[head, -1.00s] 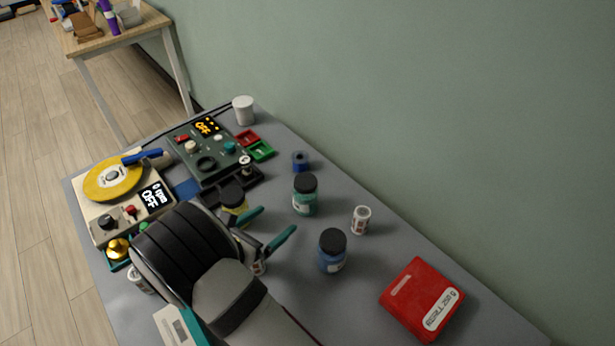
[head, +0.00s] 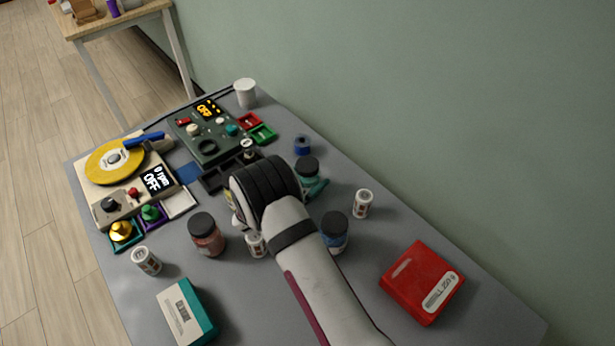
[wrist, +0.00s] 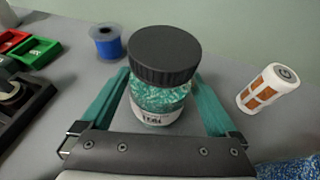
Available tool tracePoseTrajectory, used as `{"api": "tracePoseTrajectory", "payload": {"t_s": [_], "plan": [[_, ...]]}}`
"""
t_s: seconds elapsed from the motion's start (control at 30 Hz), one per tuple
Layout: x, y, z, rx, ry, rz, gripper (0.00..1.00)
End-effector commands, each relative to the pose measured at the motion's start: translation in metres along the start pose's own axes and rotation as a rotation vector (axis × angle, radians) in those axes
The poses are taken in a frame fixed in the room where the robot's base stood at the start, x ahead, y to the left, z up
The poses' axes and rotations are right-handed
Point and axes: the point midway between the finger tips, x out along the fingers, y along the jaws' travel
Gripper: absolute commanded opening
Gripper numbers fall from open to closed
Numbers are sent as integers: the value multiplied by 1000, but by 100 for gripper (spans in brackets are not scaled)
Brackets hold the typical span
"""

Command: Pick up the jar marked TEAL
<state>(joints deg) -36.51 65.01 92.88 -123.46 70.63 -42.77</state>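The teal jar has a black lid and teal glittery contents. In the wrist view the jar (wrist: 160,97) stands upright between my two teal fingers, with a partly legible label low on its front. My gripper (wrist: 160,88) is open, one finger on each side of the jar; any touch at the fingertips is hard to judge. In the head view the jar (head: 307,167) is partly hidden by my gripper (head: 306,188), and only one fingertip shows clearly.
A blue spool (head: 302,146) is behind the teal jar. A red box (head: 422,283) lies right. The wall runs behind the table.

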Motion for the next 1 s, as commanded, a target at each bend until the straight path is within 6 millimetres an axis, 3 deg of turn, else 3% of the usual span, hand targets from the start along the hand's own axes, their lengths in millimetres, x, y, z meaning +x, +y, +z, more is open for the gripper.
{"api": "tracePoseTrajectory", "payload": {"t_s": [0.07, 0.5, 0.77, 1.0], "plan": [[0, 0, 0, 0, 0, 0, 78], [0, 0, 0, 0, 0, 0, 1], [-1, 0, 3, 2, -1, 0, 0], [-13, 1, 32, 4, -3, 2, 0]]}}
